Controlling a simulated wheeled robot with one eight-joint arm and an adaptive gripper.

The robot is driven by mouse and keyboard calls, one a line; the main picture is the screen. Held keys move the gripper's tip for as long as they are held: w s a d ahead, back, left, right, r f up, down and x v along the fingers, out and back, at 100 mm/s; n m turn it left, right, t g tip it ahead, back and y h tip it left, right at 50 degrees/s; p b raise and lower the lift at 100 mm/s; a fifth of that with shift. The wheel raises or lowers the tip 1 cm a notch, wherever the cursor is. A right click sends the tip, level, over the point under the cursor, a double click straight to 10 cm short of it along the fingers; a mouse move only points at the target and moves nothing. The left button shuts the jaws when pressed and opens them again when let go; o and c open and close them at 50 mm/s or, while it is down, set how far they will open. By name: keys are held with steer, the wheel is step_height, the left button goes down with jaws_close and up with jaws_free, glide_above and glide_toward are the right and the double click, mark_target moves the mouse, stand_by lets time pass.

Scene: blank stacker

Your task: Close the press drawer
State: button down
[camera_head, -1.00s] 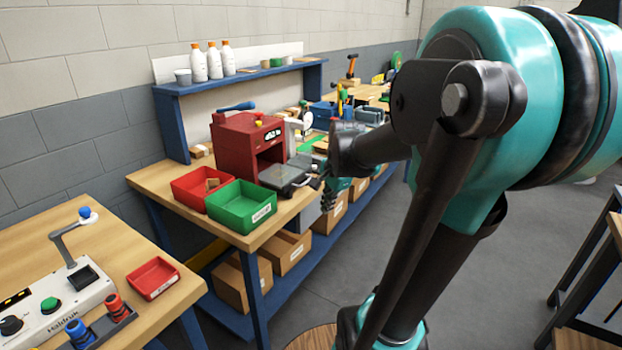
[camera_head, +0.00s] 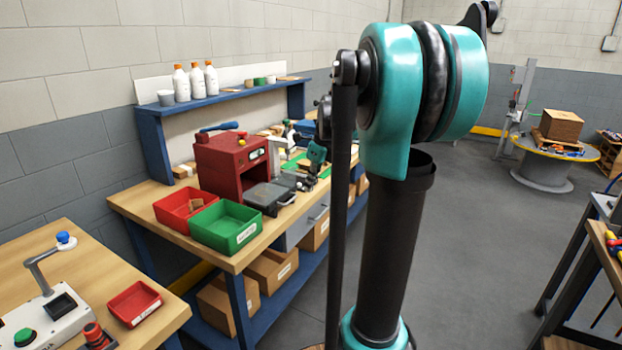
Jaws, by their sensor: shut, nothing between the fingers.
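The red press (camera_head: 232,163) stands on the wooden bench, with a lever and a small display. Its grey drawer (camera_head: 268,193) sticks out at the front and is open, with its dark handle end toward the bench's front edge. My gripper (camera_head: 312,171) is small in view, to the right of the drawer and slightly above the bench. It looks shut and empty, apart from the drawer as far as I can tell. My arm's upright link hides the area to its right.
A green bin (camera_head: 226,232) and a red bin (camera_head: 171,207) stand left of the drawer. A grey bench drawer (camera_head: 305,225) is below the bench top. Cartons (camera_head: 272,270) lie on the lower shelf.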

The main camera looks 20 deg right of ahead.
steer(key=w+a+f, duration=0.1)
steer(key=f, duration=0.1)
steer(key=w+a+f, duration=0.1)
steer(key=f, duration=0.1)
steer(key=w+a+f, duration=0.1)
steer(key=w+f, duration=0.1)
steer(key=shift+a, duration=0.35)
steer(key=w+a, duration=0.8)
steer(key=shift+w+a, duration=0.1)
steer(key=shift+a, duration=0.05)
